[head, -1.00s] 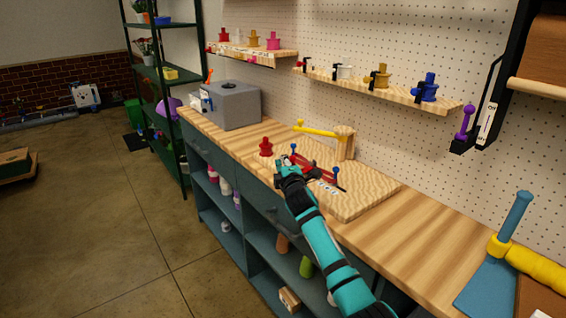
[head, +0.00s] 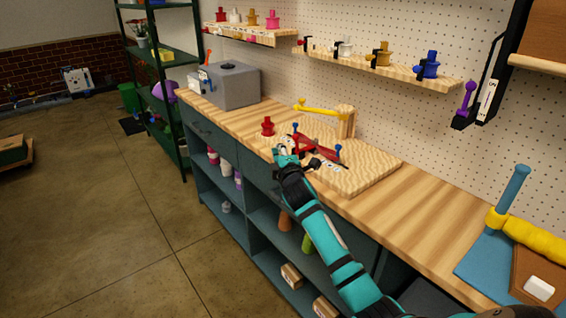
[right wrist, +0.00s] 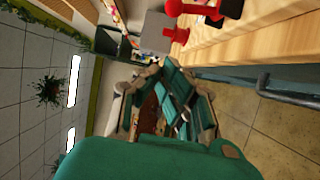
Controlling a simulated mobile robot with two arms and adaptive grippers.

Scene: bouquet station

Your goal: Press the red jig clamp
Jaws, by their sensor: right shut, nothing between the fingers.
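The red jig clamp (head: 304,146) sits on the raised wooden jig board (head: 365,178) on the workbench, between two blue-knobbed posts. My right gripper (head: 284,146) is shut and empty, just left of the clamp at the board's near left edge. It partly covers the clamp, and I cannot tell whether they touch. In the right wrist view my shut fingers (right wrist: 172,68) show in the middle, with red parts beyond them at the top edge. My left gripper is not in view.
A separate red knobbed piece (head: 267,127) stands on the bench behind my gripper. A wooden post with a yellow arm (head: 318,107) rises at the board's back. A grey box (head: 230,85) stands at the bench's far end.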

